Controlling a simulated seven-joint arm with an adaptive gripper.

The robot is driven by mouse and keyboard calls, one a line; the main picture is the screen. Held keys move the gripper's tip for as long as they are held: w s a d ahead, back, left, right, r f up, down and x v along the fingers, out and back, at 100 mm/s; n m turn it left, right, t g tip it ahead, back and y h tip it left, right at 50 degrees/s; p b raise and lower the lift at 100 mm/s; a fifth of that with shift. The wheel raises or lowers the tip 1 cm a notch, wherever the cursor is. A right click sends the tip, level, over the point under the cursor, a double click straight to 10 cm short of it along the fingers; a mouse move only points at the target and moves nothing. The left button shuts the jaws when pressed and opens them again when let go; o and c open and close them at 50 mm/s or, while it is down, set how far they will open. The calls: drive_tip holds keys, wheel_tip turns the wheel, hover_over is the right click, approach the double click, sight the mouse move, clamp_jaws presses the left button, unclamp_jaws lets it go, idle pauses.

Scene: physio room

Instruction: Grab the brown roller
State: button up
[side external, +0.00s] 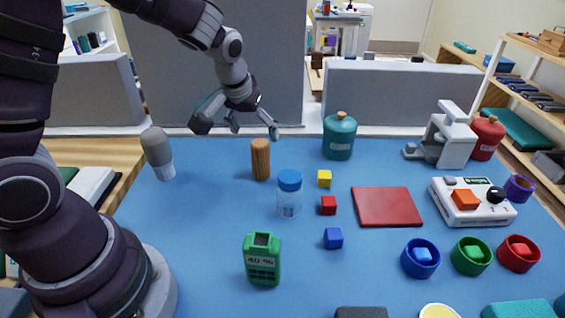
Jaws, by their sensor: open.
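The brown roller (260,160) stands upright on the blue table, left of the middle in the side external view. It is a wooden cylinder with faint vertical grain. My gripper (254,132) is open and empty. It hangs above the roller in the picture, with its fingers pointing down and apart. I cannot tell from this one view whether it is directly over the roller or behind it. No contact with the roller shows.
A clear jar with a blue lid (289,192) stands just right of the roller. Small cubes, a red pad (388,207), a green meter (262,258) and a green canister (339,136) share the blue table (200,225).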

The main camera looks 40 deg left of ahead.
sight(258, 144)
drive_tip(key=x, duration=0.7)
drive_tip(key=shift+w+a+f, duration=0.1)
drive_tip(key=shift+a+f, duration=0.1)
drive_tip(key=shift+a, duration=0.1)
drive_tip(key=c, duration=1.2)
